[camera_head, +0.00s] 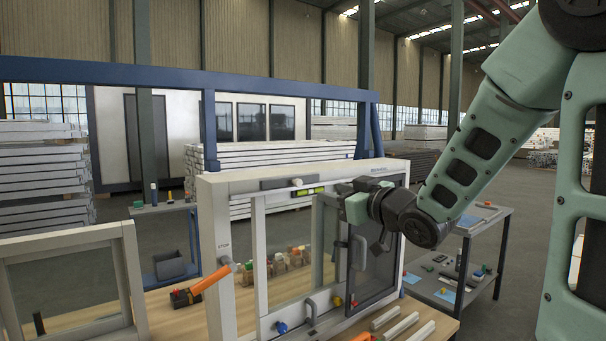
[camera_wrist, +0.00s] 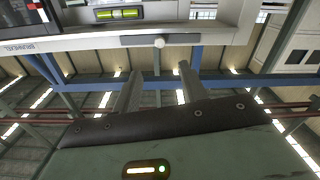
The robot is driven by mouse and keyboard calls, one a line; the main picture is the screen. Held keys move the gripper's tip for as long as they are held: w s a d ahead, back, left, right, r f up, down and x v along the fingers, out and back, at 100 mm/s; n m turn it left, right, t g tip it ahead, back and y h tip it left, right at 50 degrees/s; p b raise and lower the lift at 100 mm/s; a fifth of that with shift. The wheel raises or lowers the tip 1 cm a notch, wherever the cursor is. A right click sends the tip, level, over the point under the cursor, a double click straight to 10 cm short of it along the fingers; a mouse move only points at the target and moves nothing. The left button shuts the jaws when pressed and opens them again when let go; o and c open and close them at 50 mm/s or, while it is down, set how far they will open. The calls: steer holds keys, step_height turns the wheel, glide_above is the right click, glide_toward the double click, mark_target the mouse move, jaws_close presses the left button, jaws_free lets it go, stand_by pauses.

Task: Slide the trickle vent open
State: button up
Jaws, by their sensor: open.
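The trickle vent (camera_head: 275,184) is a dark grey strip on the top rail of the white window frame (camera_head: 222,205). Its small pale knob (camera_head: 297,182) sits toward the strip's right end. In the wrist view, which looks upside down, the vent strip (camera_wrist: 205,38) and the round knob (camera_wrist: 159,42) show near the top. My gripper (camera_head: 342,196) is right of the vent in the head view, in front of the frame. In the wrist view its two fingers (camera_wrist: 158,78) are apart and empty. The knob lies beyond the fingertips, about between them in the picture, not touched.
The wooden bench (camera_head: 180,318) holds loose parts. A smaller frame (camera_head: 128,275) stands at left, a grey cart (camera_head: 490,262) at right.

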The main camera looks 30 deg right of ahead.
mark_target(300, 183)
steer(key=w+p, duration=1)
steer(key=w, duration=0.2)
steer(key=shift+w+a, duration=0.2)
